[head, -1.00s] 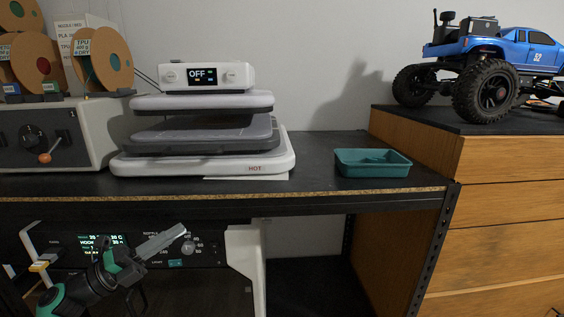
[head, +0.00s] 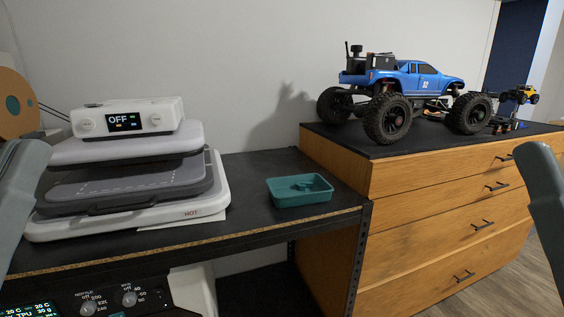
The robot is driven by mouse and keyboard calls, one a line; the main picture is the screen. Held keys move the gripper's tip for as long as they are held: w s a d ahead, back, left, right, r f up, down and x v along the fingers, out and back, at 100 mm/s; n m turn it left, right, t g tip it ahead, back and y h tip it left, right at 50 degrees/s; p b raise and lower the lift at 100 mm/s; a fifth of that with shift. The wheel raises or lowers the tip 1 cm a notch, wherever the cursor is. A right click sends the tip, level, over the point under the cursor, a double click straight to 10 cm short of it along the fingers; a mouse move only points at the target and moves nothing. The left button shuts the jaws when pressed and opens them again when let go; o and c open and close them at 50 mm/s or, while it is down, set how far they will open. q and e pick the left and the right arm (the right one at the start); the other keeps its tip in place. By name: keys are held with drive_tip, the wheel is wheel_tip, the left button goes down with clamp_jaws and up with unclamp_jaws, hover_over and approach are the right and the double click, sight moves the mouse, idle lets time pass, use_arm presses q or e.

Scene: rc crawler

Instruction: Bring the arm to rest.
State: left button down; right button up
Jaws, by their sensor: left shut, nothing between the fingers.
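Neither gripper's fingers show in the head view now. A grey link of my left arm (head: 16,195) rises at the left picture edge, in front of the heat press. A similar grey link of my right arm (head: 546,215) stands at the right picture edge, in front of the wooden drawers. Both links slant outward towards the bottom of the picture. The rest of both arms lies outside the view. I see nothing held.
A heat press (head: 205,205) marked HOT, its display reading OFF, stands on the dark bench (head: 245,165). A teal tray (head: 300,197) sits beside it. A blue crawler (head: 410,82) stands on the wooden drawer cabinet (head: 400,185). A smaller yellow vehicle (head: 525,94) is behind.

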wheel_tip(320, 180, up, 38)
drive_tip(key=p, duration=3.4)
drive_tip(key=shift+f, duration=0.2)
